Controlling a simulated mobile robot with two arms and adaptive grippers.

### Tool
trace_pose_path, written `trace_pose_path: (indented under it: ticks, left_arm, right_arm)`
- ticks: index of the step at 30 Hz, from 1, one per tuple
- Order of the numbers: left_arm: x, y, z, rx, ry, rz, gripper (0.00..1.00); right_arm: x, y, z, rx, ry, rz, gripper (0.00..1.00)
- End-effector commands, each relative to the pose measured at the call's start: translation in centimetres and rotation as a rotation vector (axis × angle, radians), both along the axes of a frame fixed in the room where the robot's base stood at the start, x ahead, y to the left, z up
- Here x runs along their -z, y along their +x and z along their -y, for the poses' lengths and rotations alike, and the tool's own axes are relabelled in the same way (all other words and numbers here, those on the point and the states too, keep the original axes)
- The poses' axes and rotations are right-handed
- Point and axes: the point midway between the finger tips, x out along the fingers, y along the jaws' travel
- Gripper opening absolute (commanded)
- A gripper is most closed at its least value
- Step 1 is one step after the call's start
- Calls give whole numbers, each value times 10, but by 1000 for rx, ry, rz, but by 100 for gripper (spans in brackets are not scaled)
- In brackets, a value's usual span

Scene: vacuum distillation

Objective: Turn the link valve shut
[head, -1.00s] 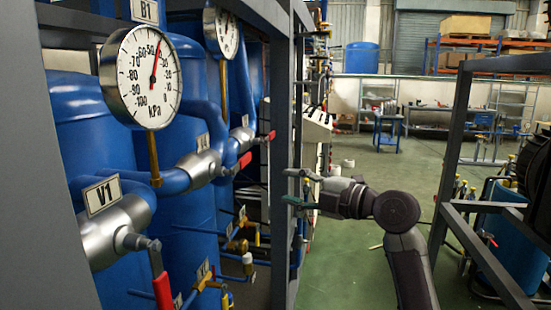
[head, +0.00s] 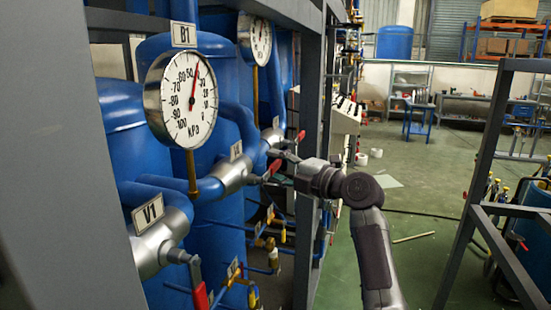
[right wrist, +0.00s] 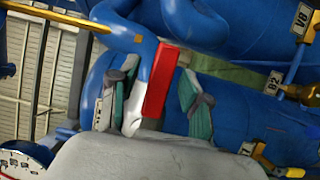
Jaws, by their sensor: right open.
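A silver valve (head: 236,175) sits on the middle blue pipe, with a small plate above it whose lettering I cannot read for sure. Its red lever (head: 272,170) points toward the right. My right gripper (head: 284,160) is at this lever, coming in from the right. In the right wrist view the red lever (right wrist: 161,80) shows between the two teal-padded fingers of my right gripper (right wrist: 157,98). The fingers are open, with a gap on each side of the lever. My left gripper is not in view.
A valve marked V1 (head: 154,245) with a red lever (head: 201,298) is nearer. A pressure gauge (head: 188,98) marked B1 stands above the pipes. A grey frame post (head: 309,235) rises close to my right arm. Green floor to the right is mostly clear.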

Motion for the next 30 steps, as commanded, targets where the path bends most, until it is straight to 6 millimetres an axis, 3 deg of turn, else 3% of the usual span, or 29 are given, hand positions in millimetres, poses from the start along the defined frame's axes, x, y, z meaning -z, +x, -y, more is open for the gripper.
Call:
trace_pose_path:
  ticks: [11,20,30]
  left_arm:
    - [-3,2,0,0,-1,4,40]
    - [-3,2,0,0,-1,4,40]
    - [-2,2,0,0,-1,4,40]
  right_arm:
    - [1,4,-4,1,0,0,48]
    - [1,4,-4,1,0,0,0]
    - [1,4,-4,1,1,-2,0]
